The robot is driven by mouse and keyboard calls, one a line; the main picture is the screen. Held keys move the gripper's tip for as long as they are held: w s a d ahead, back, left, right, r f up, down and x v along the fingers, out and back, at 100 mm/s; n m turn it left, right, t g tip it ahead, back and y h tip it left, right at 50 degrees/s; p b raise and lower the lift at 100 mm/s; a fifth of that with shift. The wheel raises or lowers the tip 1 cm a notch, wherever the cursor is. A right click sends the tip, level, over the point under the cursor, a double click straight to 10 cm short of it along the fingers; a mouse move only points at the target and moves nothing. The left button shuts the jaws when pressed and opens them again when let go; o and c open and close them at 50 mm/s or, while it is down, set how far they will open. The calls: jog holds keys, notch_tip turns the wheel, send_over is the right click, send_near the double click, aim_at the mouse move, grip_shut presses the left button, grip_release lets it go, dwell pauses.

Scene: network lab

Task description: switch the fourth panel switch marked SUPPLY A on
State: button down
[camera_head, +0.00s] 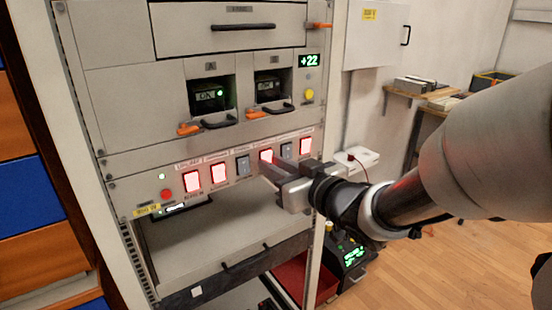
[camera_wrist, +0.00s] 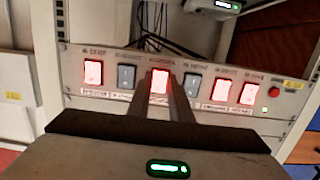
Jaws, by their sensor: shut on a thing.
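The panel (camera_head: 230,190) carries a row of rocker switches under small labels, too blurred to read for certain. Counted from the left in the head view, the fourth switch (camera_head: 266,156) glows red. The wrist view shows the row reversed, with this lit switch (camera_wrist: 159,80) third from the left. My gripper (camera_head: 268,167) reaches in from the right, its fingertips at the lower part of this switch. In the wrist view the two fingers (camera_wrist: 160,98) lie close on either side of it and are shut on it. The fingers hide the switch's lower part in the head view.
Dark switches (camera_head: 242,166) and (camera_head: 286,150) flank the fourth one closely; the other switches glow red. A red round button (camera_head: 166,194) sits at the panel's left end. Modules with orange levers (camera_head: 188,129) are above; a drawer with a handle (camera_head: 245,257) is below.

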jog(key=c, duration=1.6)
grip_release()
